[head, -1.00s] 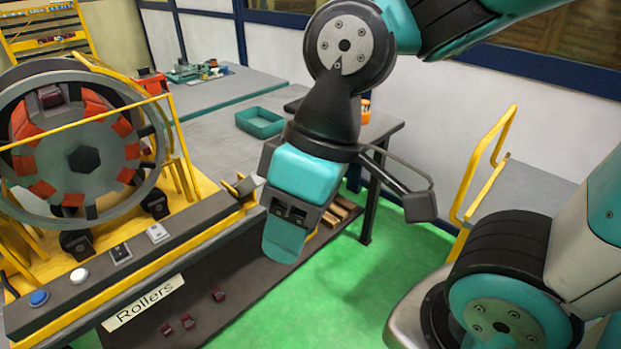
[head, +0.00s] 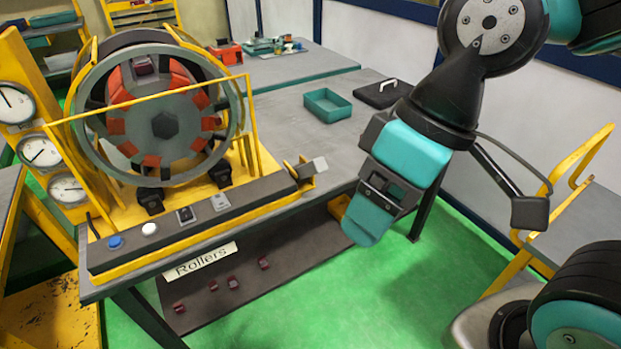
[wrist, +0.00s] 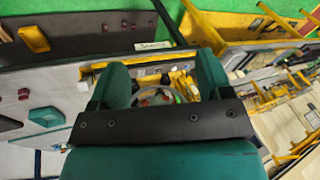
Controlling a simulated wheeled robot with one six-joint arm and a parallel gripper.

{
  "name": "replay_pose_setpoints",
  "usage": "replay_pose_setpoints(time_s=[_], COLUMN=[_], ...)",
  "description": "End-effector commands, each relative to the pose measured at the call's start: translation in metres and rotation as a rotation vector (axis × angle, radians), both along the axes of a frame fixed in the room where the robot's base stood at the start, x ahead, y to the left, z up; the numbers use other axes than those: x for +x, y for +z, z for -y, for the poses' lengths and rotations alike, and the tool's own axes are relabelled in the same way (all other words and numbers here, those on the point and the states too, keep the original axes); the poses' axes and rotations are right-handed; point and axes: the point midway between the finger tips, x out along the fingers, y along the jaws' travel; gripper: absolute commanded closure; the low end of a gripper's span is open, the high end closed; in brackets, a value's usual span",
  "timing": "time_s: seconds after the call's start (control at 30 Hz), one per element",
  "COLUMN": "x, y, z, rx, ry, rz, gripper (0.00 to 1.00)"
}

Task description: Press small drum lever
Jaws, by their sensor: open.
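The drum (head: 165,125) is a large ring with red and grey segments, standing in a yellow frame on the bench at the left in the head view. Its front panel (head: 190,228) carries a blue button, a white button and two small switches. A small grey-ended lever (head: 313,168) sticks out at the panel's right end. My gripper (head: 362,225) is to the right of this lever, apart from it, in front of the bench. It is open and empty; its two teal fingers (wrist: 165,85) stand apart in the wrist view.
A sign reading "Rollers" (head: 202,260) and several small dark red pieces are on the lower shelf (head: 250,295). A teal tray (head: 328,105) sits on the bench behind. Gauges (head: 42,152) stand left of the drum. Green floor (head: 400,295) is open below my gripper.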

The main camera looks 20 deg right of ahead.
Motion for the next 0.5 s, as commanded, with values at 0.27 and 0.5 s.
replay_pose_setpoints(time_s=[0.27,0.5], x=[0.011,0.045], y=[-0.023,-0.076], z=[-0.007,-0.028], rx=[0.043,0.195], ry=[-0.027,-0.122], rz=[0.032,0.128], gripper=[0.88,1.0])
